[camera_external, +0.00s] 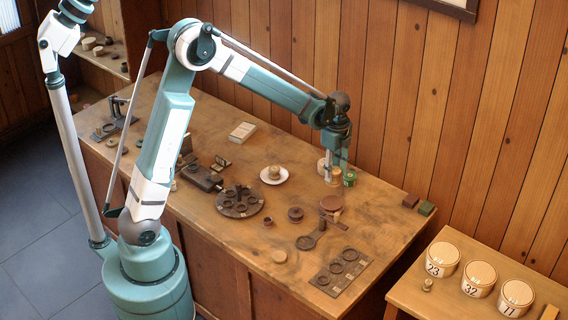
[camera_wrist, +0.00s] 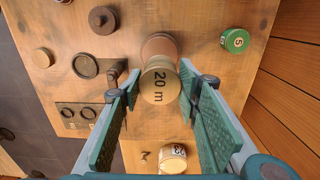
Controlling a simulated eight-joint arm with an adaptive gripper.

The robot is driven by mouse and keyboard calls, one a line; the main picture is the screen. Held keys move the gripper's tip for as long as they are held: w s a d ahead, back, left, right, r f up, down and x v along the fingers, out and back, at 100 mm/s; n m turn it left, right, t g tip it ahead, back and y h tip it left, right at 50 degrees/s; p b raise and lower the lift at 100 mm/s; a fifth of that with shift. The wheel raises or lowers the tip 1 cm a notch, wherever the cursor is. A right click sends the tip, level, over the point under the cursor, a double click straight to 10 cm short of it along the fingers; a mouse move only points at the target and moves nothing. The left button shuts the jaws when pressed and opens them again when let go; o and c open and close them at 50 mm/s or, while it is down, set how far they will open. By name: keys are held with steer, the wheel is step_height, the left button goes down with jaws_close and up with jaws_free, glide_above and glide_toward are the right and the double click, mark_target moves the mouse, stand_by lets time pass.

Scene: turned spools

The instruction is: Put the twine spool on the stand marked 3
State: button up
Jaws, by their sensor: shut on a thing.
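My gripper (camera_external: 336,172) points down over the far right part of the table and is shut on a tan spool (camera_external: 336,179). In the wrist view the spool (camera_wrist: 160,86) shows between my two fingers (camera_wrist: 160,100), its pale round end marked "20 m". Whether it is the twine spool, and whether its lower end touches the table, I cannot tell. A dark plate with several rings (camera_external: 328,282) lies near the right front edge; it also shows in the wrist view (camera_wrist: 66,114). Its small labels are not legible, so I cannot pick out a 3.
Numbered tubs (camera_external: 443,260) stand on the side table.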

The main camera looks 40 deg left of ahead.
mark_target(333, 183)
steer(key=shift+f, duration=2.95)
steer(key=shift+f, duration=1.85)
steer(key=shift+f, duration=0.2)
steer(key=o, duration=0.9)
steer(key=shift+r, duration=0.25)
steer(key=shift+r, duration=5.95)
